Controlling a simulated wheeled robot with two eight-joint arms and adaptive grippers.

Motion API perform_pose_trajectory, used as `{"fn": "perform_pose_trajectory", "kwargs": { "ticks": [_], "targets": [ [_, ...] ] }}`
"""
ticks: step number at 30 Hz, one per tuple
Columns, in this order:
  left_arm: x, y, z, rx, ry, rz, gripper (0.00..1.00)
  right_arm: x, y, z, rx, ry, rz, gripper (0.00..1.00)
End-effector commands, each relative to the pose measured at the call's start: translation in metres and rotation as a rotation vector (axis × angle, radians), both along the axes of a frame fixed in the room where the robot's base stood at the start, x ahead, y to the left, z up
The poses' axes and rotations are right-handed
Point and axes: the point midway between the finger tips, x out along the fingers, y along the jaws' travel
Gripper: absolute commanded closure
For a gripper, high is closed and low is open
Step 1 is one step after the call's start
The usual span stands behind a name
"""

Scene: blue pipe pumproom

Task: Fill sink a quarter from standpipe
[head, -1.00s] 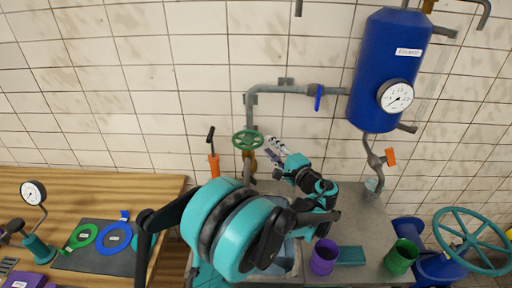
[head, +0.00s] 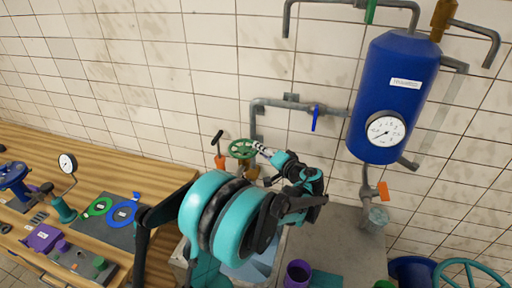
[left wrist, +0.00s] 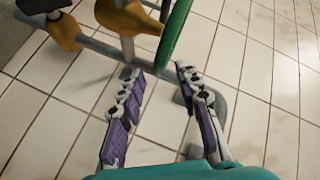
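The standpipe (head: 256,118) is a grey pipe on the tiled wall. A green handwheel (head: 241,148) sits low on it, above a brass valve body. My left gripper (head: 260,147) is at the right side of this wheel. In the left wrist view my left gripper (left wrist: 157,72) has its two purple-grey fingers apart, with the green wheel's rim (left wrist: 176,32) edge-on just ahead of the gap. I cannot tell whether they touch. The sink (head: 262,266) is below, mostly hidden by my left arm. My right gripper is not in view.
A blue tank (head: 393,95) with a gauge (head: 385,130) hangs at right. A blue lever (head: 315,118) is on the upper pipe. A purple cup (head: 298,274) stands on the grey counter (head: 335,235). An orange-based lever (head: 219,158) is left of the wheel. A wooden bench (head: 120,168) is at left.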

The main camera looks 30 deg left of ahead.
Motion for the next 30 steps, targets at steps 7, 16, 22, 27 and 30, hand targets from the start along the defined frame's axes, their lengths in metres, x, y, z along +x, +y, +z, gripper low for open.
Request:
{"fn": "perform_pose_trajectory", "kwargs": {
  "ticks": [7,16,22,27,30],
  "targets": [
    [0.015,0.03,-0.008,0.0,0.0,0.001,0.66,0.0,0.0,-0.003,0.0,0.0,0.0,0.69],
    [0.019,0.036,-0.009,0.001,0.0,-0.001,0.66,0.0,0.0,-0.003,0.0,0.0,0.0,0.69],
    [0.018,0.036,-0.009,0.001,0.001,-0.001,1.0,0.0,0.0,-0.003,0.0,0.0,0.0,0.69],
    [0.018,0.036,-0.009,-0.001,0.0,-0.001,1.0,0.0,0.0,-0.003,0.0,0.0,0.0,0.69],
    [0.02,0.037,-0.011,-0.002,0.001,0.023,1.0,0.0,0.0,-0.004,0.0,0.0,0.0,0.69]
  ]
}}
